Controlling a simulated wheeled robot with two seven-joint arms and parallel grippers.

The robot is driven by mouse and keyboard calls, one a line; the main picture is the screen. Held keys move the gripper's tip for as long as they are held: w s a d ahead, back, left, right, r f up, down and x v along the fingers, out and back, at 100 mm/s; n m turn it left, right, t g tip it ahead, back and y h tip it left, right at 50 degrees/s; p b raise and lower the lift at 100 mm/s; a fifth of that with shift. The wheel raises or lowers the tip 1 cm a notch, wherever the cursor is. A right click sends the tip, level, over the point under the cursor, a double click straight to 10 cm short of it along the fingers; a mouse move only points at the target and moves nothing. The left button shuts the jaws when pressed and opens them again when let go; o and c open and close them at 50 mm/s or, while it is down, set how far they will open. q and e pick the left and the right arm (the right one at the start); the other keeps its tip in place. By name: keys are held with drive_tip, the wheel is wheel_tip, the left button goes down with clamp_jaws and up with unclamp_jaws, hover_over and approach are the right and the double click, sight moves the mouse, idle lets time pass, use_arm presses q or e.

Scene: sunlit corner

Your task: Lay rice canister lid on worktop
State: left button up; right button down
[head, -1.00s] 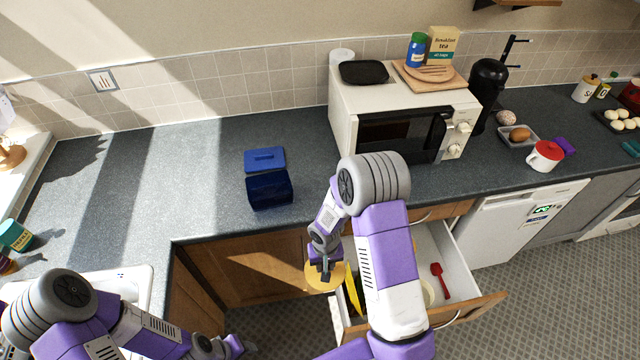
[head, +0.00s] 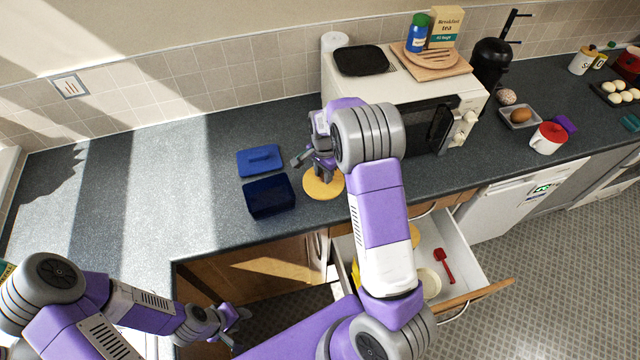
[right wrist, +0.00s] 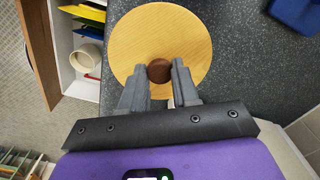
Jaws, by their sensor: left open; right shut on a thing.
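The lid is a round light-wood disc (head: 322,186) with a brown knob (right wrist: 159,71). My right gripper (head: 322,170) is shut on the knob, one finger on each side of it in the right wrist view (right wrist: 159,85). The lid is over the front part of the dark grey worktop (head: 210,205), just right of a dark blue box. I cannot tell whether it touches the surface. In the right wrist view the disc (right wrist: 150,30) covers part of the worktop's front edge. My left gripper (head: 236,320) is open and empty, low in front of the cupboards.
The dark blue open box (head: 270,196) and a flat blue lid (head: 260,160) lie left of the wooden disc. A white microwave (head: 400,90) stands behind right. Below, an open drawer (head: 462,262) holds a red scoop (head: 444,265) and other items. The worktop to the left is clear.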

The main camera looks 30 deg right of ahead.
sight(324, 185)
wheel_tip(324, 185, down, 4)
drive_tip(key=shift+r, duration=0.2)
wheel_tip(324, 185, down, 3)
drive_tip(key=shift+w+f, duration=0.1)
drive_tip(key=shift+f, duration=0.2)
drive_tip(key=shift+f, duration=0.15)
drive_tip(key=c, duration=0.8)
unclamp_jaws()
